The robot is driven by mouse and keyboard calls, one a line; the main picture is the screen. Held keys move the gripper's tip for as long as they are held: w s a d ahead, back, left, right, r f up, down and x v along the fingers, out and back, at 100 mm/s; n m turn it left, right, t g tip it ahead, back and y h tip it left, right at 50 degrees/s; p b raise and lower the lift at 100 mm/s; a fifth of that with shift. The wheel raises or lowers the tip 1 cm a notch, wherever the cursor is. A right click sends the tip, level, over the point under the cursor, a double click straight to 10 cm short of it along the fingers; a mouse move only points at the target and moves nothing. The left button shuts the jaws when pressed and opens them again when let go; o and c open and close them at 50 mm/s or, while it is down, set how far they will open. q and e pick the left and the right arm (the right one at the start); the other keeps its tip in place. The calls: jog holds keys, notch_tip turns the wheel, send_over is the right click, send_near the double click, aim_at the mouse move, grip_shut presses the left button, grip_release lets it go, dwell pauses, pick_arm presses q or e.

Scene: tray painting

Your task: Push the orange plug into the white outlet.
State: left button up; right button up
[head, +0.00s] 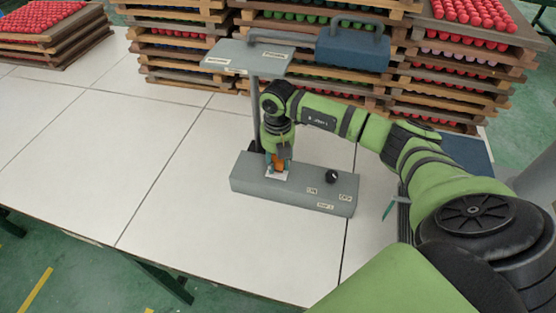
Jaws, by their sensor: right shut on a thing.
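The orange plug (278,162) is in the jaws of my right gripper (278,158), directly above the white outlet (277,174). The outlet is a small white plate on the top of a grey box (245,174) on the table. The plug's lower end is at the outlet, but I cannot tell whether it is in it or just over it. The gripper points down and covers much of the plug. My left gripper is not in view.
The grey box carries a black knob (332,176) and small labels. A grey post with a labelled panel (248,57) rises behind it. The white table (80,150) is clear at left.

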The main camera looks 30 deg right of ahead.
jog(key=shift+f, duration=0.4)
dwell(0.3)
jog(key=o, duration=1.6)
jog(key=shift+o, duration=0.2)
jog(key=shift+r, duration=0.1)
jog(key=shift+r+p, duration=2.15)
jog(key=shift+r, duration=0.8)
